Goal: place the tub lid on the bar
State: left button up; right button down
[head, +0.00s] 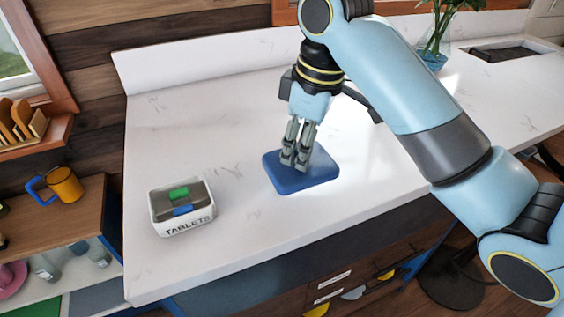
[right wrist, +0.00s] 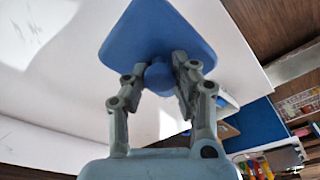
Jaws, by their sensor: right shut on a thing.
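The blue tub lid (head: 300,177) is a flat rounded slab at the white bar top (head: 240,110). My right gripper (head: 297,161) is over it from above, shut on the round knob at its middle. In the right wrist view the lid (right wrist: 157,32) shows with its knob between the two fingers (right wrist: 160,80). The lid is at or just above the bar surface; I cannot tell if it touches. The open tub (head: 183,208), white and marked TABLETS, stands to the left on the bar with a green and a blue block inside. My left gripper is not in view.
A glass vase with plants (head: 435,45) and a sink (head: 500,50) are at the back right. An orange mug (head: 66,185) stands on a lower shelf unit at the left. The bar between tub and lid is clear.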

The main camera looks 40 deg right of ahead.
aim_at(280, 152)
jog(key=w+f, duration=0.1)
jog(key=w, duration=0.1)
jog(key=w+a+f, duration=0.1)
jog(key=shift+w+a+f, duration=0.1)
jog(key=shift+w+f, duration=0.1)
jog(key=shift+w, duration=0.2)
jog(key=shift+f+p, duration=0.25)
jog(key=shift+p, duration=0.1)
notch_tip(280, 152, down, 3)
jog(key=shift+f+p, duration=0.2)
jog(key=shift+p, duration=0.2)
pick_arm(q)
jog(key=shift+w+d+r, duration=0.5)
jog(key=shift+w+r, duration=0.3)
pick_arm(e)
jog(key=shift+a+f, duration=0.1)
jog(key=shift+f, duration=0.1)
jog(key=c, duration=1.1)
grip_release()
jog(key=shift+o, duration=0.2)
